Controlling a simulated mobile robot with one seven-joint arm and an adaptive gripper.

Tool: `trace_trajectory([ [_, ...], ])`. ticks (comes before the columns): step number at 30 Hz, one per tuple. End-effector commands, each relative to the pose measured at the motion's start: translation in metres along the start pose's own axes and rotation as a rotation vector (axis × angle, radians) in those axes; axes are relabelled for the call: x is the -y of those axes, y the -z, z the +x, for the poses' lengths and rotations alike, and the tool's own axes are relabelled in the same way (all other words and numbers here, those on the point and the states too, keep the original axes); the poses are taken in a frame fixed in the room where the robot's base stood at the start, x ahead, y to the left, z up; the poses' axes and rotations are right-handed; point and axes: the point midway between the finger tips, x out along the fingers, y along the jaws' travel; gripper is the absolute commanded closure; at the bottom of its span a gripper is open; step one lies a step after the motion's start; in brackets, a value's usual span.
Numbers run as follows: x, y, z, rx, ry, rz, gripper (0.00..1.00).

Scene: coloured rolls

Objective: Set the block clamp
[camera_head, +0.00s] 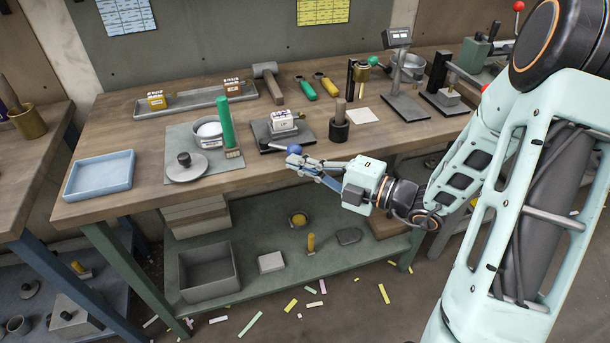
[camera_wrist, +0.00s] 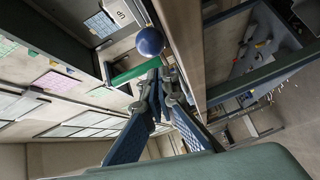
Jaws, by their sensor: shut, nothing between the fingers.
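A block clamp, as it appears, has a dark base plate (camera_head: 262,136) near the front of the bench, with a pale labelled block (camera_head: 282,121) on it. Its blue ball knob (camera_head: 294,149) sticks out at the front edge. My gripper (camera_head: 292,161) is at the bench's front edge, just below the knob in the picture. In the wrist view the blue knob (camera_wrist: 150,41) is just beyond the closed fingertips (camera_wrist: 157,72), with a small gap seeming to show. The fingers are shut and empty. The lever joint is too small to make out.
A dark post holder (camera_head: 339,128) stands to the right. A blue tray (camera_head: 100,175) lies at the left end. The right front of the bench is clear.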

Motion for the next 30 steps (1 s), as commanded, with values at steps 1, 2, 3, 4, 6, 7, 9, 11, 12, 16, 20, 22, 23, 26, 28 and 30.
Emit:
trace_trajectory([
  [1,0.001,-0.004,0.001,-0.001,0.000,0.000,1.00],
  [2,0.001,-0.006,0.002,-0.001,0.000,0.000,1.00],
  [3,0.000,-0.008,0.002,-0.001,0.000,0.000,1.00],
  [4,0.000,-0.009,0.002,-0.001,0.000,0.000,1.00],
  [6,0.000,-0.010,0.003,-0.001,0.000,0.000,1.00],
  [7,0.000,-0.010,0.003,-0.001,0.000,0.000,1.00],
  [9,0.000,-0.011,0.003,-0.001,0.000,0.000,1.00],
  [11,0.000,-0.010,0.003,-0.001,0.000,0.000,1.00],
  [12,0.000,-0.010,0.003,-0.001,0.000,0.000,1.00],
  [16,-0.001,-0.011,0.003,-0.002,0.000,0.000,1.00],
  [20,-0.002,-0.012,0.002,-0.014,0.002,0.000,1.00],
  [22,-0.004,-0.014,0.002,-0.030,0.005,0.000,1.00],
  [23,-0.004,-0.015,0.002,-0.036,0.007,-0.001,1.00],
  [26,-0.003,-0.016,0.002,-0.051,0.010,-0.001,1.00],
  [28,-0.003,-0.017,0.001,-0.058,0.011,-0.002,1.00],
  [30,-0.003,-0.018,0.001,-0.067,0.013,-0.003,1.00],
])
